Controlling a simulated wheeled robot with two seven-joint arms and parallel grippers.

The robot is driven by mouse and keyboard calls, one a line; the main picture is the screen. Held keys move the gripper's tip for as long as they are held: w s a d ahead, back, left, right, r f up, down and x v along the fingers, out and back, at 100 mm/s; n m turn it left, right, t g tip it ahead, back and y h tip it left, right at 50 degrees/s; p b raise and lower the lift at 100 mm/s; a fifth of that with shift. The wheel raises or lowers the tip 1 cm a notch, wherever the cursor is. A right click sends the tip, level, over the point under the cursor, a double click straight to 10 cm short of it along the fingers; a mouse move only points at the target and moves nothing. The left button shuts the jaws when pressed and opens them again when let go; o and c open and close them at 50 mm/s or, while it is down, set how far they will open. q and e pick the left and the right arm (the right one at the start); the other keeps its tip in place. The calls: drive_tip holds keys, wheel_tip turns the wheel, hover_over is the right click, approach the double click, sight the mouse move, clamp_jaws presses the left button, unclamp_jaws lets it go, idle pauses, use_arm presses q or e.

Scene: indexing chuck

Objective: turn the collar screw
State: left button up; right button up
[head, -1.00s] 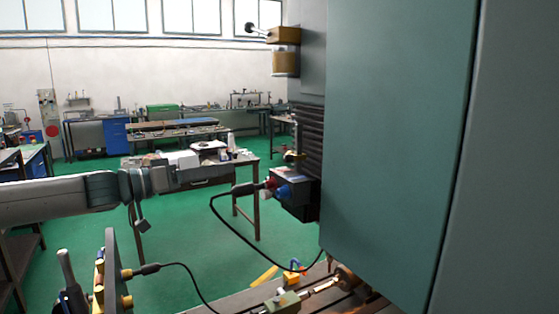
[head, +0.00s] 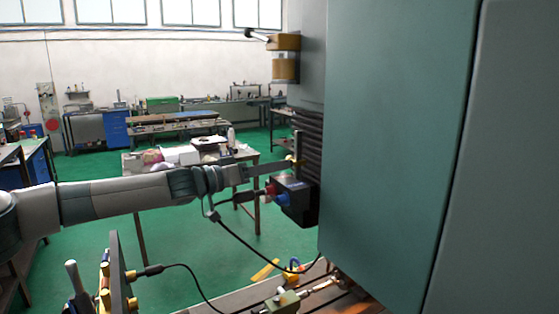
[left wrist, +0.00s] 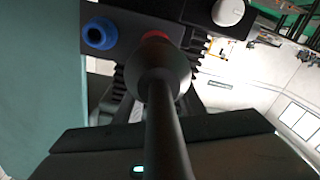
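My left gripper (head: 272,168) reaches in from the left at the machine's dark column. Its tip is close to a small brass-coloured fitting (head: 296,161) above a black box (head: 296,200). I cannot tell whether they touch, or whether this fitting is the collar screw. In the left wrist view a black cable plug (left wrist: 162,85) covers the middle, in front of a red socket. A blue socket (left wrist: 99,34) and a pale round knob (left wrist: 229,12) show on the box. The plug hides the fingertips, so their opening is unclear. My right gripper is not in view.
A large green cabinet panel (head: 400,130) blocks the right side. The plug's cable (head: 250,247) loops down below my left arm. A slotted machine table (head: 235,297) with brass and yellow parts lies below. Workbenches stand at the back.

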use_arm(q)
drive_tip(key=shift+x, duration=1.1)
clamp_jaws()
drive_tip(key=shift+m, duration=2.9)
unclamp_jaws()
drive_tip(key=shift+s+a, duration=0.1)
drive_tip(key=shift+a, duration=0.05)
